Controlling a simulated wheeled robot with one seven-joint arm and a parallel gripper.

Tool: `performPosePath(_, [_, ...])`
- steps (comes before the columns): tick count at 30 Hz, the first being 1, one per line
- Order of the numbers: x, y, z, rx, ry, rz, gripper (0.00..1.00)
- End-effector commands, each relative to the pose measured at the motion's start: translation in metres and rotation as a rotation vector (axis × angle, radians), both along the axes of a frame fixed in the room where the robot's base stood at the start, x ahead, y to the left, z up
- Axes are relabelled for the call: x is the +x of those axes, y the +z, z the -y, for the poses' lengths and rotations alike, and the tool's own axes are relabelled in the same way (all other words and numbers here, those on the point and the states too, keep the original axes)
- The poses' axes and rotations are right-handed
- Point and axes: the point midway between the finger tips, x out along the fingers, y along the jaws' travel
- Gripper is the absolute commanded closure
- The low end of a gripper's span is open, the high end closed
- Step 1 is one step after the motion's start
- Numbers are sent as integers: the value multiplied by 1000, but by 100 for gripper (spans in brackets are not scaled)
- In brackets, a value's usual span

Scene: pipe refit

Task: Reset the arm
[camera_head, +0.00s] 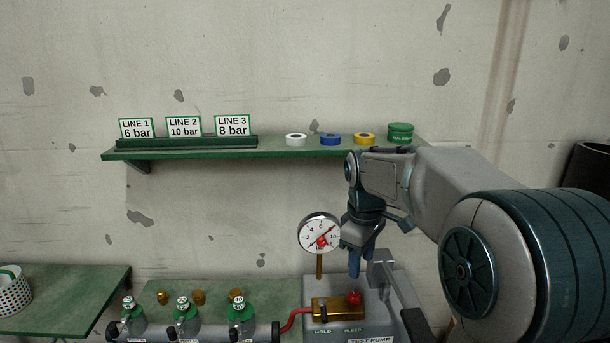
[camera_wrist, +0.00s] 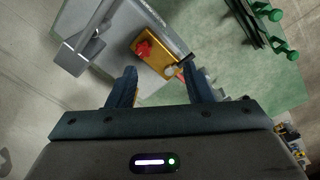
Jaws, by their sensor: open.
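My gripper (camera_head: 358,262) hangs at the end of my arm, above the test pump (camera_head: 375,315) and just right of its round pressure gauge (camera_head: 319,233). In the wrist view my gripper (camera_wrist: 160,88) shows two blue fingers spread apart with nothing between them. Beyond the fingers lie the pump's brass block (camera_wrist: 162,58) with a red knob (camera_wrist: 143,49) and its grey lever (camera_wrist: 85,45). The head view also shows the brass block (camera_head: 335,308) and red knob (camera_head: 354,297). My arm partly hides the pump's right side.
A green wall shelf (camera_head: 280,148) holds three line cards (camera_head: 183,127), white, blue and yellow tape rolls and a green tin (camera_head: 400,132). Green-topped valves (camera_head: 240,310) stand on a pipe at lower left, with a red hose (camera_head: 293,318) to the pump. A basket (camera_head: 14,295) is at far left.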

Motion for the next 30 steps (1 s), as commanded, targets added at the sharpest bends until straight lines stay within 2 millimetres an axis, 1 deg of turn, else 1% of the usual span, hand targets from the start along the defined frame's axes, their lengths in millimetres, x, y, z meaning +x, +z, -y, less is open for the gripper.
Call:
performPosePath(1, [-19,3,-1,-5,-59,20,54])
performPosePath(5, [-64,3,-1,2,-236,69,54])
performPosePath(6, [-78,1,-1,9,-290,84,54])
performPosePath(8, [-99,-2,-1,21,-373,105,54])
performPosePath(12, [-146,-14,1,64,-563,155,54])
performPosePath(16, [-181,-29,2,114,-714,186,54])
performPosePath(18, [-195,-36,2,136,-775,196,54])
performPosePath(21, [-208,-44,3,159,-836,204,54])
performPosePath(25, [-215,-48,2,173,-868,207,54])
performPosePath(30, [-215,-49,2,173,-871,208,54])
